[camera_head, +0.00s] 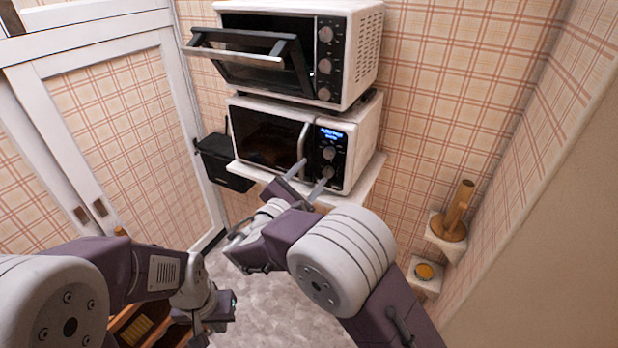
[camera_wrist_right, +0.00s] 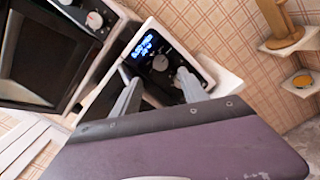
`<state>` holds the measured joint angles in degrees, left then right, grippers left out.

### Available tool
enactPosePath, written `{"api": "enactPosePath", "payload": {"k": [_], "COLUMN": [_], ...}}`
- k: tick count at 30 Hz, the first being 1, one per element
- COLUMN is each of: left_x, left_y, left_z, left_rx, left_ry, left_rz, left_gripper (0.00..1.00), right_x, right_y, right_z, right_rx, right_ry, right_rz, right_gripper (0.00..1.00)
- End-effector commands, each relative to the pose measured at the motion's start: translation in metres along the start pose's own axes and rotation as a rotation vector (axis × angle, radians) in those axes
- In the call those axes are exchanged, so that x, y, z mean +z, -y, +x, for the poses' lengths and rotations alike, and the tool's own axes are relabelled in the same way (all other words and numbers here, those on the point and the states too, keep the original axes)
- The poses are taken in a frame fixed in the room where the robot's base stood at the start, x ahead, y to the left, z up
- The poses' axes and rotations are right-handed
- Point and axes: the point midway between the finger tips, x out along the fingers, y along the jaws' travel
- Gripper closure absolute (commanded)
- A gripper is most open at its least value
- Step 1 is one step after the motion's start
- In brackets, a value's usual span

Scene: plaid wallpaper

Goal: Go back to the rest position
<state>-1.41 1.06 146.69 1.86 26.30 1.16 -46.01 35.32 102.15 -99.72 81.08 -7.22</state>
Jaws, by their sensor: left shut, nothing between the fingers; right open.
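My right gripper (camera_head: 309,178) is open and empty, in front of the lower microwave (camera_head: 268,138). Its two fingers point up towards the microwave's control panel. The right wrist view also shows the open fingers (camera_wrist_right: 156,82) apart, with the panel and its lit blue display behind them. My left gripper (camera_head: 222,306) is low at the bottom of the head view, above the floor, shut and empty. My left forearm comes in from the left edge.
A toaster oven (camera_head: 345,52) with its door tilted open stands above the microwave. A black bin-like box (camera_head: 222,163) is to the left. Small wall shelves at right hold a wooden object (camera_head: 457,212) and an orange-topped item (camera_head: 425,271). Grey floor (camera_head: 275,305) lies between my arms.

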Motion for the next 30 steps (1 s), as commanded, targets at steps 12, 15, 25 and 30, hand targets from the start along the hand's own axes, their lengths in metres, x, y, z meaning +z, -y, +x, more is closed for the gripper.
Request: {"api": "enactPosePath", "payload": {"k": [12,15,25,30], "left_x": [0.0,0.0,0.0,0.0], "left_y": [0.0,0.0,0.0,0.0], "left_z": [0.0,0.0,0.0,0.0], "left_rx": [0.0,0.0,0.0,0.0], "left_ry": [0.0,0.0,0.0,0.0], "left_rz": [0.0,0.0,0.0,0.0], "left_gripper": [1.0,1.0,1.0,1.0], "right_x": [0.06,0.103,0.123,0.071], "right_y": [0.035,0.091,0.312,0.369], "right_z": [0.052,0.075,0.015,-0.079], "right_rx": [-0.119,-0.274,-1.008,-1.418], "right_ry": [0.105,0.16,0.071,-0.001], "right_rz": [0.059,0.092,0.421,0.837], "right_gripper": [0.49,0.49,0.49,0.49]}}
